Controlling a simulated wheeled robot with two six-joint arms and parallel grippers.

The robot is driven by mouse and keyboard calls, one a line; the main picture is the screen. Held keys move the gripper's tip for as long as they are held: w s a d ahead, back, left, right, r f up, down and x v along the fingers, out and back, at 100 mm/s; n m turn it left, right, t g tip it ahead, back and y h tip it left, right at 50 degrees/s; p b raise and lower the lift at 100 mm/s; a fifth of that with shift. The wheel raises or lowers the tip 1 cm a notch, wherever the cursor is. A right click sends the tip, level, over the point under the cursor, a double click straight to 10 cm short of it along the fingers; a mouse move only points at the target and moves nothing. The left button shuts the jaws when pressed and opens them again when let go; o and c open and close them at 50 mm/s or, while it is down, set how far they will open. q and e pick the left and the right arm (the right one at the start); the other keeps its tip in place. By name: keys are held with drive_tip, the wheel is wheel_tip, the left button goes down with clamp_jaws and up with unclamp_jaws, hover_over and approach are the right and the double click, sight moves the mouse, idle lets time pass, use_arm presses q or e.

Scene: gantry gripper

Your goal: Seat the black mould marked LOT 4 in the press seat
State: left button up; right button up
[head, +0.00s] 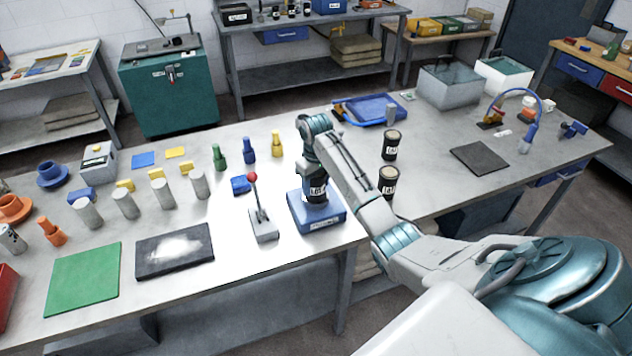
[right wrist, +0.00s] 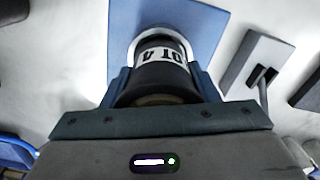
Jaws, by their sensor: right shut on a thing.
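The black mould marked LOT 4 (head: 317,194) is upright at the blue press seat (head: 327,219), and its white label partly shows in the right wrist view (right wrist: 162,55). My right gripper (head: 314,181) points down and is shut on the mould's upper part, a finger on each side. In the right wrist view the mould's far end is at the pale ring of the blue seat (right wrist: 205,20). I cannot tell whether it rests fully on the bottom. My left gripper is in neither view.
A lever with a red knob (head: 253,178) stands on a grey base just left of the seat. Two other labelled black moulds (head: 390,144) (head: 388,181) stand to the right, close by my arm. A dark mat (head: 478,158) lies at right.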

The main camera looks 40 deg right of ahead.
drive_tip(key=shift+f, duration=0.45)
drive_tip(key=o, duration=1.2)
drive_tip(key=shift+f, duration=0.1)
drive_tip(key=shift+c, duration=0.2)
